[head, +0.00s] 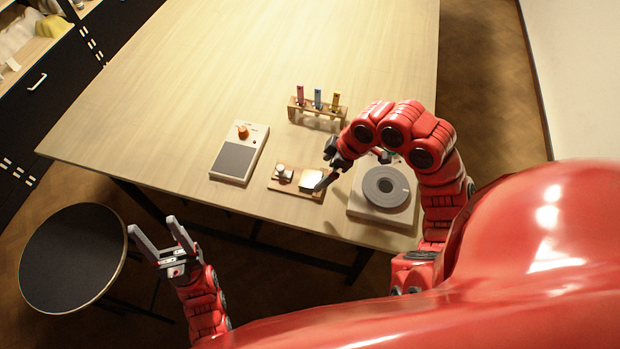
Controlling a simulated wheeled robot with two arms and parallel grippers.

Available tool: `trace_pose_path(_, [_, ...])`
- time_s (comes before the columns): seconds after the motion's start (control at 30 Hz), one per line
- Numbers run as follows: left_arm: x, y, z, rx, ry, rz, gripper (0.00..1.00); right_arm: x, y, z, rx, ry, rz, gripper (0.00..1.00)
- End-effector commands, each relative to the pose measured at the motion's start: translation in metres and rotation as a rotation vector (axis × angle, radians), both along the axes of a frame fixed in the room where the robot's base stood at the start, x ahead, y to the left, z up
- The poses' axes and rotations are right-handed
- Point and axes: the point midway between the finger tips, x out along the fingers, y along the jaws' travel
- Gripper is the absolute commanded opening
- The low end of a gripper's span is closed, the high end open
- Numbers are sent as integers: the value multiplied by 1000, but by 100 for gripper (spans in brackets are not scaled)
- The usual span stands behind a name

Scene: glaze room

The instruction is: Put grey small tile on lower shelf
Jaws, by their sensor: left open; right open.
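A small wooden board (278,188) lies near the table's front edge. On its right part is a small pale, flat square piece (310,179), which looks like a tile; its grey is hard to tell in the bright light. My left gripper (156,233) is open and empty, off the table's front edge near the stool. A wooden shelf (40,45) shows at the top left; which level it is cannot be told.
A pale box with a grey plate and orange knob (238,155) stands left of the board. A device with a grey disc (386,187) stands right. A rack of coloured tubes (317,107) is behind. A round stool (72,258) is front left. The table's far part is clear.

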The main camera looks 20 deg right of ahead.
Motion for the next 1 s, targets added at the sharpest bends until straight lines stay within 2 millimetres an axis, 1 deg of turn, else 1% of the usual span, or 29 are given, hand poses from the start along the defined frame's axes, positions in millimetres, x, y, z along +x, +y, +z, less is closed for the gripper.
trace_pose_path(0.03, [0, 0, 6, 0, 0, 0, 59, 0, 3, -4, -2, 8, 2, 100])
trace_pose_path(0.1, [0, 0, 7, 0, -1, 0, 59, 2, 4, -11, -3, 4, 1, 100])
trace_pose_path(0.27, [0, 0, 9, 0, 0, 0, 59, 5, 6, -17, -6, 2, 2, 100])
trace_pose_path(0.37, [0, 0, 15, 0, 0, 0, 59, 8, 11, -22, -3, 3, 4, 100])
trace_pose_path(0.53, [0, 0, 28, 0, 0, 0, 59, 17, 18, -38, -6, 4, 3, 100])
trace_pose_path(0.6, [0, 0, 30, 0, 0, 0, 59, 18, 21, -47, -3, 6, 2, 100])
trace_pose_path(0.7, [0, 0, 32, 0, 0, 0, 59, 21, 24, -55, -4, 2, 2, 100])
trace_pose_path(0.8, [0, 0, 33, 0, 0, 0, 59, 23, 24, -60, -5, -1, 1, 100])
trace_pose_path(1.0, [0, 0, 32, 0, 0, 0, 59, 24, 24, -61, -5, -3, 0, 100])
